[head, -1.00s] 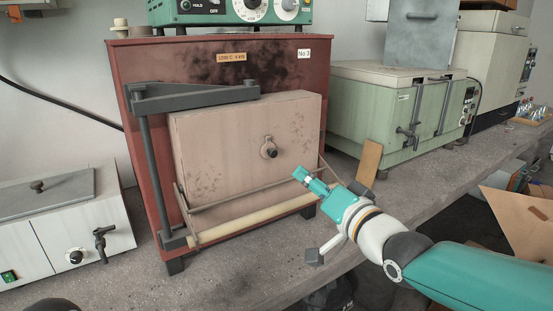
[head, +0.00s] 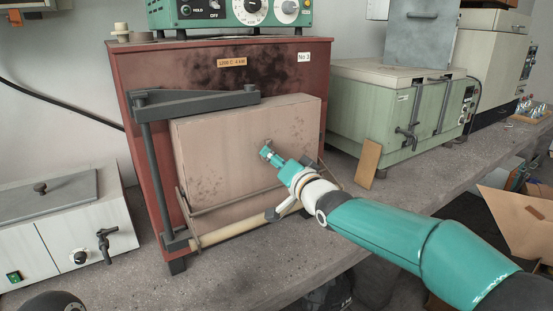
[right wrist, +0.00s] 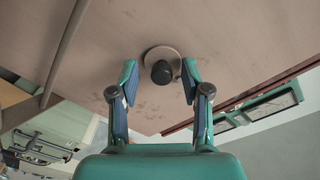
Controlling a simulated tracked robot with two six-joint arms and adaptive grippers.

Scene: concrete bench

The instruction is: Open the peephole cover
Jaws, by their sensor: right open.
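The peephole cover (right wrist: 150,56) is a small round plate with a black knob (right wrist: 161,73), on the pinkish-beige door (head: 222,150) of the red furnace. My right gripper (right wrist: 160,76) is open in the right wrist view, with one finger on each side of the knob. Gaps show between the fingers and the knob; I cannot tell how far the fingertips are from the door. In the head view my right gripper (head: 267,154) is in front of the door and hides most of the cover. My left gripper is not in view.
A grey hinge arm (head: 190,98) and a pale horizontal bar (head: 232,229) frame the furnace door. A green oven (head: 385,110) stands to the right and a white box (head: 75,225) to the left. A small tan board (head: 368,160) leans by the oven.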

